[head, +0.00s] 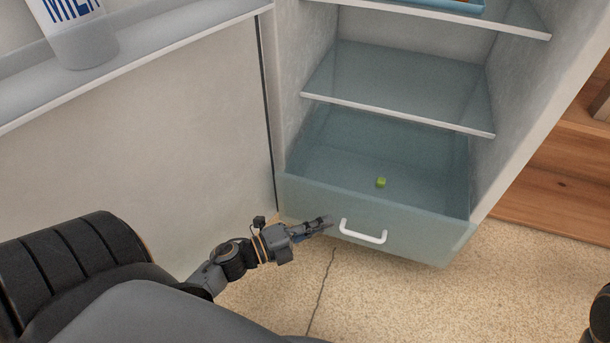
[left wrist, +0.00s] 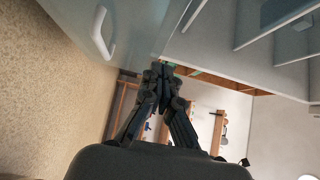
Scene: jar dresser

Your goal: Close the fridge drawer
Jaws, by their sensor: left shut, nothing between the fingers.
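The fridge drawer (head: 420,233) is a clear bluish bin at the bottom of the fridge. It stands pulled out past the shelves, with a small green item (head: 381,183) inside. Its white handle (head: 363,234) is on the front panel. My left gripper (head: 329,222) is shut and empty, close to the drawer front just left of the handle; I cannot tell if it touches. In the left wrist view, the shut fingertips (left wrist: 165,70) are near the drawer front (left wrist: 150,25), with the handle (left wrist: 102,36) at upper left. My right gripper is not in view.
The open fridge door (head: 150,150) stands on the left, with a milk container (head: 82,35) on its shelf. Glass shelves (head: 410,85) are above the drawer. Wooden steps (head: 560,190) are on the right. The speckled floor (head: 400,300) before the drawer is clear.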

